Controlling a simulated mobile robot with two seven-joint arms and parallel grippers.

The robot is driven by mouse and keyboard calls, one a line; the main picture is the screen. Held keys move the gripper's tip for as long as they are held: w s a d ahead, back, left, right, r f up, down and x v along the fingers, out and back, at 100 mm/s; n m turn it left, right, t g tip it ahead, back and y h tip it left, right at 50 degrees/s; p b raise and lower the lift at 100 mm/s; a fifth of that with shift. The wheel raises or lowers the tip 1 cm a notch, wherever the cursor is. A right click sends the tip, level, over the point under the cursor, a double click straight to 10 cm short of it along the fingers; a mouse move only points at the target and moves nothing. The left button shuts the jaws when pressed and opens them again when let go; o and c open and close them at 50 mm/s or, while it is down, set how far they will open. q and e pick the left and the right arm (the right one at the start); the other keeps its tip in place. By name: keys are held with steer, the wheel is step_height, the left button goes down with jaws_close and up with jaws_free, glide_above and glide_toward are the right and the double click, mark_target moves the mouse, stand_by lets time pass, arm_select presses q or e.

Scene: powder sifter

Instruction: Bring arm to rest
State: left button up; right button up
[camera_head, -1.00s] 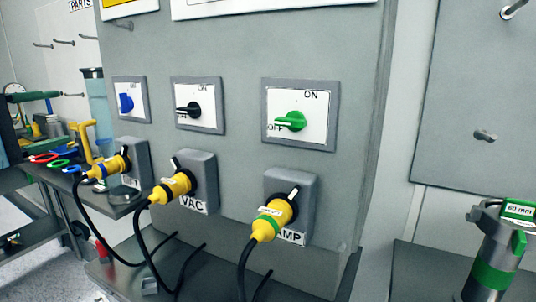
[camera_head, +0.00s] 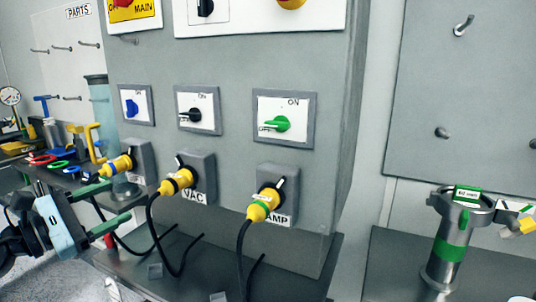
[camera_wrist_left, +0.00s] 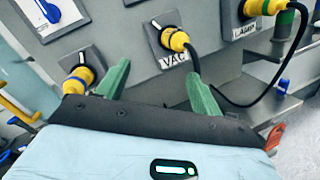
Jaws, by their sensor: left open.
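My left gripper (camera_head: 122,204) is at the lower left of the head view, in front of the grey panel (camera_head: 232,50). Its two green fingers are apart with nothing between them. In the left wrist view the open fingers (camera_wrist_left: 158,76) point toward the panel's sockets and hold nothing. My right gripper is not in view.
A metal cylinder with green bands (camera_head: 450,250) stands on the right bench (camera_head: 395,255). Black cables hang from the plugs to the dark ledge (camera_head: 200,270). A left bench holds tools, including a yellow clamp (camera_head: 94,143).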

arm_select(q)
steer(key=s+d+f+n+y+p, duration=0.2)
steer(key=s+f+n, duration=0.3)
steer(key=f+n, duration=0.45)
steer(key=s+d+f+n+t+y+p, duration=0.15)
steer(key=s+f+n, duration=0.25)
steer(key=f+n, duration=0.5)
steer(key=s+d+f+n+y+p, duration=0.1)
steer(key=s+d+f+n+y, duration=0.2)
steer(key=s+f+n, duration=0.55)
steer(key=s+d+f+n+g+y+p, duration=0.1)
steer(key=s+d+f+n+g, duration=0.1)
steer(key=s+f+n, duration=0.2)
steer(key=s+d+f+n+g+p, duration=0.1)
steer(key=s+d+f+n+g, duration=0.1)
steer(key=s+n, duration=0.8)
steer(key=s+d+f+n+g+y+p, duration=0.1)
steer(key=s+d+f+n+g, duration=0.1)
steer(key=s+f+n, duration=0.4)
steer(key=s+f+g, duration=0.1)
steer(key=s, duration=0.1)
steer(key=shift+s+d+n+y, duration=0.25)
steer(key=shift+s+n+y, duration=0.1)
steer(key=shift+s+n, duration=0.05)
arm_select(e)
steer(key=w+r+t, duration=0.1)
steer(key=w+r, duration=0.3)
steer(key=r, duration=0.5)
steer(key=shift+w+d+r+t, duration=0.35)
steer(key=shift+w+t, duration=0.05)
